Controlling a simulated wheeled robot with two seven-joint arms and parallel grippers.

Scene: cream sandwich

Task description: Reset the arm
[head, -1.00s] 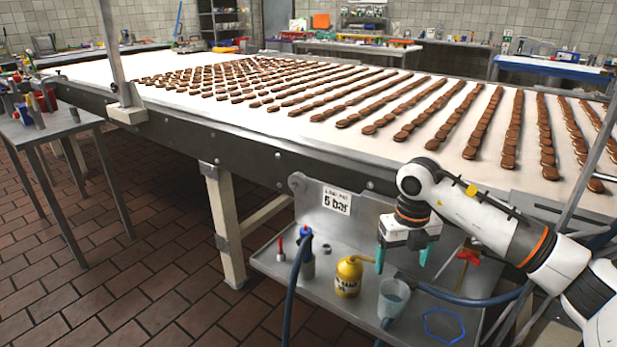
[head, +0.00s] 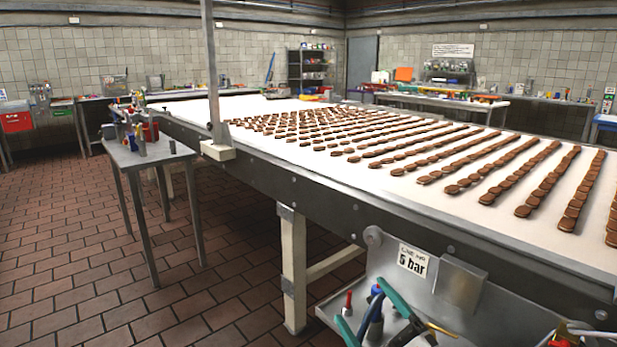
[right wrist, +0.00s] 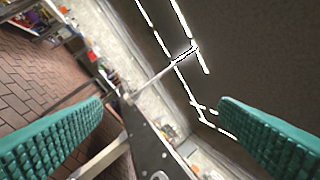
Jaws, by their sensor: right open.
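My right gripper (head: 360,300) shows at the bottom of the head view, in front of the shelf under the conveyor. Its two teal fingers point up and to the left. They also show in the right wrist view (right wrist: 160,103), wide apart with nothing between them. Most of my right arm is below the picture. My left gripper is in neither view.
The white conveyor (head: 270,108) carries rows of brown biscuits (head: 470,180). A metal shelf (head: 480,325) with a red-capped item (head: 348,300) hangs below its edge. A small metal table (head: 150,153) with tools stands at left. The brick floor (head: 70,240) is clear.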

